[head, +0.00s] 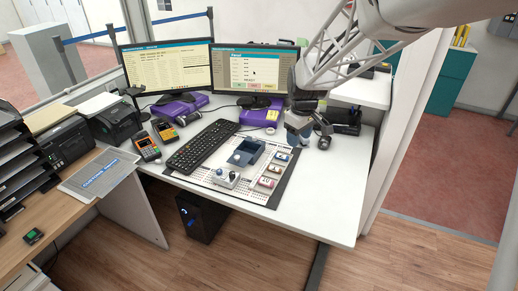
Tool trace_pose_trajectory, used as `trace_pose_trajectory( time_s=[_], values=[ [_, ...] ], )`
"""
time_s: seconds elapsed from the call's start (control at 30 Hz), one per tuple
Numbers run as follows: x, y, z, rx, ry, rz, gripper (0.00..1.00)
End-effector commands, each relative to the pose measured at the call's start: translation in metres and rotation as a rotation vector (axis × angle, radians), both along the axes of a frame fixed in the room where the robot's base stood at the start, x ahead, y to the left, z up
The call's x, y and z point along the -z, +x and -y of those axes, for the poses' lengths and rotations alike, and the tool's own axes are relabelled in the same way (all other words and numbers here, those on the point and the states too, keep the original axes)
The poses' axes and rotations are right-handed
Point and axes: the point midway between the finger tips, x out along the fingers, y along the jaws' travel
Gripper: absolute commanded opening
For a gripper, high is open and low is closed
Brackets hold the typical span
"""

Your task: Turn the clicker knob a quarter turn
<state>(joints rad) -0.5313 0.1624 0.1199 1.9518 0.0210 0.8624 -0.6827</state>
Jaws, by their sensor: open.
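A small white box with knobs (226,178), which may carry the clicker knob, sits at the front of a pale board on the white desk. It is too small to tell which knob is the clicker or how it is turned. My gripper (303,138) hangs over the right side of the desk, behind and to the right of the box and apart from it. It is open, and I see nothing held in it. Its fingertips are small and partly merge with the dark things behind.
On the board (208,172) a blue tray (254,146) stands behind the box, and several small labelled blocks (270,169) lie at right. A black keyboard (200,146) is at left. Two monitors (238,68) on purple stands are behind. The desk's front right is clear.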

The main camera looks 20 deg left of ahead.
Motion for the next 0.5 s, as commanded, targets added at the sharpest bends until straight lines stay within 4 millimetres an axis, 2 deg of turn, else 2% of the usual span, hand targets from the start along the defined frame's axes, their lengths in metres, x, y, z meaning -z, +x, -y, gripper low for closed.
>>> trace_pose_trajectory(
  time_s=[0.03,0.23,0.5],
  values=[
    [0.009,0.003,-0.015,-0.031,-0.004,-0.005,0.53],
    [0.042,0.014,-0.070,-0.150,-0.012,-0.019,0.53],
    [0.092,0.018,-0.145,-0.311,-0.024,-0.038,0.53]
  ],
)
